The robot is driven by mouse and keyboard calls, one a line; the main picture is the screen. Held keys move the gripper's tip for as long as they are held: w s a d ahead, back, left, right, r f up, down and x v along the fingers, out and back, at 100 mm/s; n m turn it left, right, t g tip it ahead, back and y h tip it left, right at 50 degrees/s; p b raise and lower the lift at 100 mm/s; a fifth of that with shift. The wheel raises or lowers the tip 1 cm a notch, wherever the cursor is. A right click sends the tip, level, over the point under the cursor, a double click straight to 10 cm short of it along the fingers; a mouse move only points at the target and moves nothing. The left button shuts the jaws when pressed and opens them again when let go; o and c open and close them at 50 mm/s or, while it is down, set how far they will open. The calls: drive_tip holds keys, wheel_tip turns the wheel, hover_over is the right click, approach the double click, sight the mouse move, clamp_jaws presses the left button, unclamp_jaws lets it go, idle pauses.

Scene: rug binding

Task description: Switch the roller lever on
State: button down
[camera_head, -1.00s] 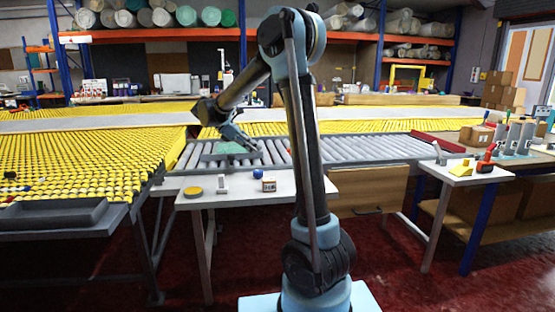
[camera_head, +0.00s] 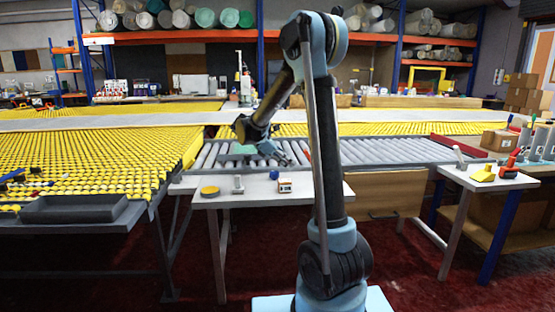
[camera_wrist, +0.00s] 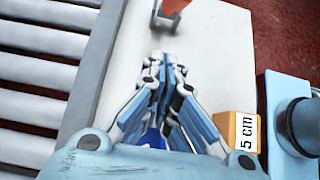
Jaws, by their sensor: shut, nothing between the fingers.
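A red-handled lever on a grey bracket (camera_wrist: 172,10) stands on the pale table at the top edge of the wrist view, partly cut off. In the head view a thin red piece (camera_head: 307,153) shows beside my arm, by the rollers; it looks like the same lever. Which way the lever is set cannot be told. My gripper (camera_wrist: 166,60) is shut and empty above the table, its tips pointing toward the lever with a gap between. In the head view my gripper (camera_head: 284,157) hangs over the table's back edge, by the roller conveyor (camera_head: 375,150).
A cube marked 5 cm (camera_wrist: 238,130) and a blue ball (camera_wrist: 153,138) lie close to my gripper. A yellow disc (camera_head: 209,191) and a small grey stand (camera_head: 239,184) are further left. A side table (camera_head: 470,181) at right holds a yellow object and a red-and-black object.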

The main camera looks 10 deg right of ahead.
drive_tip(key=shift+d+r, duration=0.55)
drive_tip(key=shift+d, duration=0.3)
drive_tip(key=shift+d+r, duration=0.5)
drive_tip(key=shift+d, duration=0.35)
drive_tip(key=shift+a, duration=0.4)
drive_tip(key=shift+d, duration=0.25)
drive_tip(key=shift+d+r, duration=0.1)
drive_tip(key=shift+d, duration=0.2)
drive_tip(key=shift+r+y, duration=0.15)
drive_tip(key=shift+y, duration=0.35)
